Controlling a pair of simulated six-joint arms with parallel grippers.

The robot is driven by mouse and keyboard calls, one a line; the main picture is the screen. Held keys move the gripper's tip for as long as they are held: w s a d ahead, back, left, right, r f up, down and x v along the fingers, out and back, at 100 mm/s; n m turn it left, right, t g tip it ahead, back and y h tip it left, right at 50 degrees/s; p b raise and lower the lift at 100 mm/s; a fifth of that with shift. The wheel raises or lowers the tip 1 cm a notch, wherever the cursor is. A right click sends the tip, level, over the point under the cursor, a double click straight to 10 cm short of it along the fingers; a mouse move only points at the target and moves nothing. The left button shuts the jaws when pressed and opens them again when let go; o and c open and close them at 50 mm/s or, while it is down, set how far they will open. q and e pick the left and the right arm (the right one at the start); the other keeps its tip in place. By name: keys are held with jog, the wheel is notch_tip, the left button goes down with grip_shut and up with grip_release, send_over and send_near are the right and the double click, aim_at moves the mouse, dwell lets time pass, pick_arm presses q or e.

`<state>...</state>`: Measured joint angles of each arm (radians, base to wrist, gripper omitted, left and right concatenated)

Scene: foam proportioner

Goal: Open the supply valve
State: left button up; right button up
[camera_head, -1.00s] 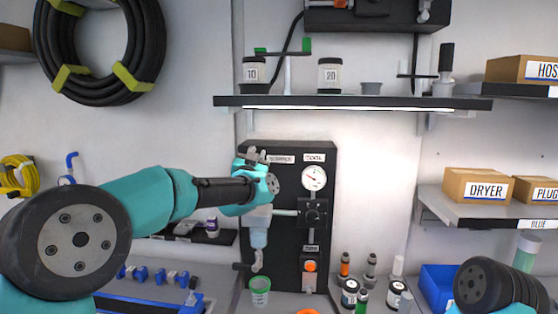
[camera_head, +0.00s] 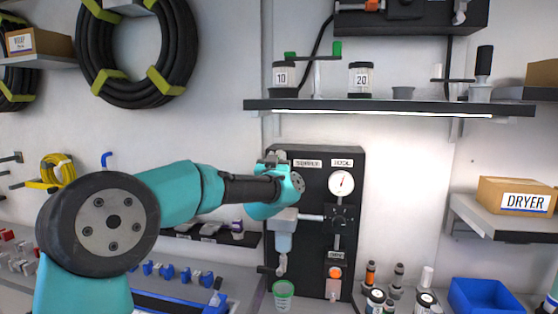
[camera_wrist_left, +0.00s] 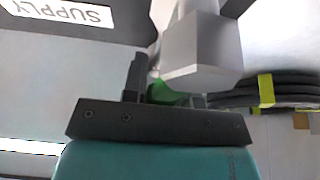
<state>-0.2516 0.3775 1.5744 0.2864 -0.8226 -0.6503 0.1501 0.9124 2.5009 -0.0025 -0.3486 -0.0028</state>
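The dark proportioner panel (camera_head: 315,255) is on the wall at the middle of the head view. My left gripper (camera_head: 272,157) is at its upper left corner and covers the supply valve there. In the left wrist view, a green part (camera_wrist_left: 166,95), apparently the valve handle, lies between the fingers of my left gripper (camera_wrist_left: 165,85). A pale grey block (camera_wrist_left: 200,50) hides the right finger, so the grip is unclear. The SUPPLY label (camera_wrist_left: 62,12) shows upside down. The round gauge (camera_head: 341,184) has its needle pointing up and right. My right gripper is out of view.
A green cup (camera_head: 283,288) stands under the clear canister (camera_head: 284,243). A shelf (camera_head: 390,107) with jars runs above the panel. Bottles and a blue bin (camera_head: 485,296) are at the lower right. A coiled hose (camera_head: 137,50) hangs upper left.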

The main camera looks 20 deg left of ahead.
pick_arm(q)
jog(key=o, duration=0.4)
jog(key=v, duration=1.7)
jog(key=shift+s+f, duration=0.15)
jog(key=shift+f, duration=0.05)
